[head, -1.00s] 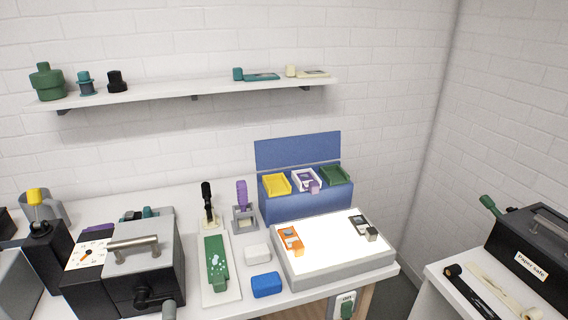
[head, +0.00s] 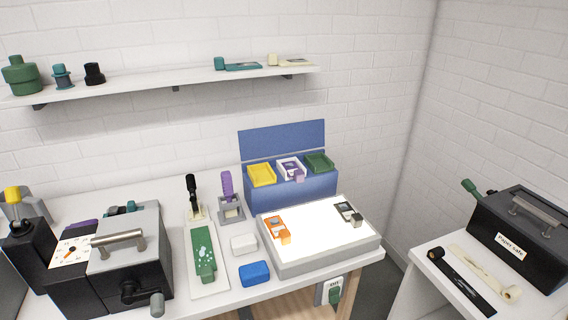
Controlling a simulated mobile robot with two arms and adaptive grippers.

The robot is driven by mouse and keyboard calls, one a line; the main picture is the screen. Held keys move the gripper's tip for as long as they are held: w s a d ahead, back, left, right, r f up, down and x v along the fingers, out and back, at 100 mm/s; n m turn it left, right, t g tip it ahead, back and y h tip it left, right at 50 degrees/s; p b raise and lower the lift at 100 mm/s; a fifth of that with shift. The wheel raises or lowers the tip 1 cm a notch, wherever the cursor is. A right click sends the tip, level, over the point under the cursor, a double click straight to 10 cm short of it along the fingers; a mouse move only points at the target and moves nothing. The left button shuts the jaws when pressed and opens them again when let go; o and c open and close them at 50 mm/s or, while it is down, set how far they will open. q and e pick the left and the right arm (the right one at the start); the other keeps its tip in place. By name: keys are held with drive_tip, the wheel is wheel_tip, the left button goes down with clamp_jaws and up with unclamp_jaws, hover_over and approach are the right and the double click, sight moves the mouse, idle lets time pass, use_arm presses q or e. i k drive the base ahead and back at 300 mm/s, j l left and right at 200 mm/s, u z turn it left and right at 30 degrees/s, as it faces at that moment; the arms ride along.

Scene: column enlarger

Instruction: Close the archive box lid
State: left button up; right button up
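The blue archive box (head: 290,192) stands at the back of the white bench against the brick wall. Its blue lid (head: 283,139) is open and stands upright behind the box. A yellow holder (head: 262,175), a white holder with a purple part (head: 291,168) and a green holder (head: 319,162) sit side by side in the top of the box. Neither of my grippers shows in the head view.
A lit light box (head: 318,238) stands in front of the archive box, with an orange holder (head: 277,229) and a dark-and-white one (head: 350,214) on it. Purple-handled (head: 227,186) and black-handled tools stand left of it. A shelf (head: 165,87) hangs above. A paper safe (head: 520,240) stands on the right table.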

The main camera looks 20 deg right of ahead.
sight(277, 140)
drive_tip(key=i, duration=0.35)
drive_tip(key=i+z, duration=0.1)
drive_tip(key=z, duration=0.3)
drive_tip(key=i+z, duration=0.15)
drive_tip(key=z, duration=0.25)
drive_tip(key=i+z, duration=0.1)
drive_tip(key=z, duration=0.3)
